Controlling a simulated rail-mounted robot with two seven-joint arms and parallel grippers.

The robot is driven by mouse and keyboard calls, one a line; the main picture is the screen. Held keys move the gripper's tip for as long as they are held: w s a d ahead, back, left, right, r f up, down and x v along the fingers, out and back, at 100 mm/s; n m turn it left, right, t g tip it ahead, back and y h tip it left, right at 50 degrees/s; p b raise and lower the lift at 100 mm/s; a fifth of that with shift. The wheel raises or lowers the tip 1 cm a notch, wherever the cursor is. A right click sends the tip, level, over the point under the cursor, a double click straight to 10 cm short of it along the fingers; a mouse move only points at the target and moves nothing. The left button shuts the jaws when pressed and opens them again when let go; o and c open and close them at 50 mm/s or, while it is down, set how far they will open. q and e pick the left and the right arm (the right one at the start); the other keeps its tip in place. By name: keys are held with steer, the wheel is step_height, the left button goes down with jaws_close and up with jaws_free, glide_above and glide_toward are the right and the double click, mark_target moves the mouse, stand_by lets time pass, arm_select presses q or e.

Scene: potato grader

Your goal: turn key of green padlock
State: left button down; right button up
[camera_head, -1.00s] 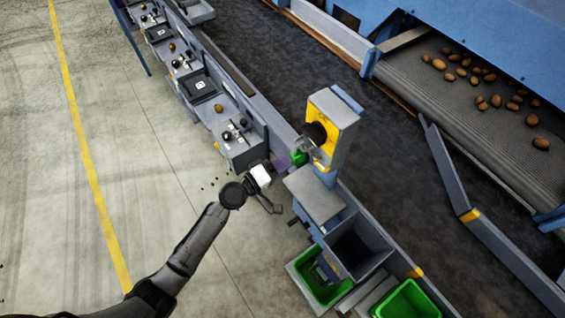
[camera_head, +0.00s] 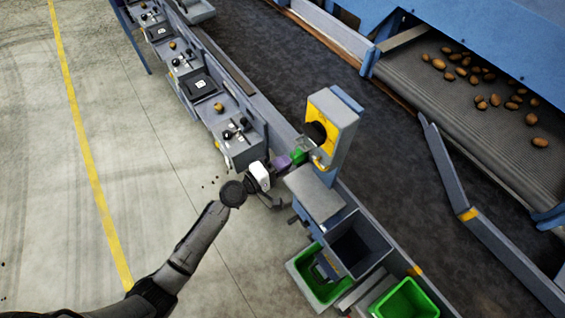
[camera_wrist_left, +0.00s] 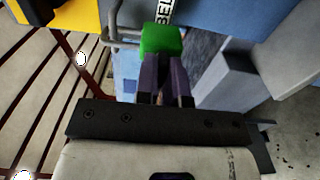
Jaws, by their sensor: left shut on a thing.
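The green padlock (camera_head: 298,156) hangs at the lower left of the yellow-fronted grey box on the post. It also shows in the left wrist view (camera_wrist_left: 162,39), with a grey metal bar beside it at upper left. My left gripper (camera_head: 284,162) is right at the padlock's near side. In the left wrist view its two dark purple fingers (camera_wrist_left: 163,72) reach up to the green body and are close together, shut on the padlock's key. The key itself is hidden between the fingers, so its angle cannot be told. My right gripper is not in view.
The yellow-fronted box (camera_head: 339,119) stands close behind the padlock. A grey shelf (camera_head: 315,193) and a dark open bin (camera_head: 388,246) lie to the lower right. Grey control consoles (camera_head: 240,152) run up to the left. The floor at left is clear.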

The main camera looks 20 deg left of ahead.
arm_select(q)
steer(key=c, duration=1.2)
jaws_free()
steer(key=shift+b+v, duration=1.6)
steer(key=shift+v, duration=5.3)
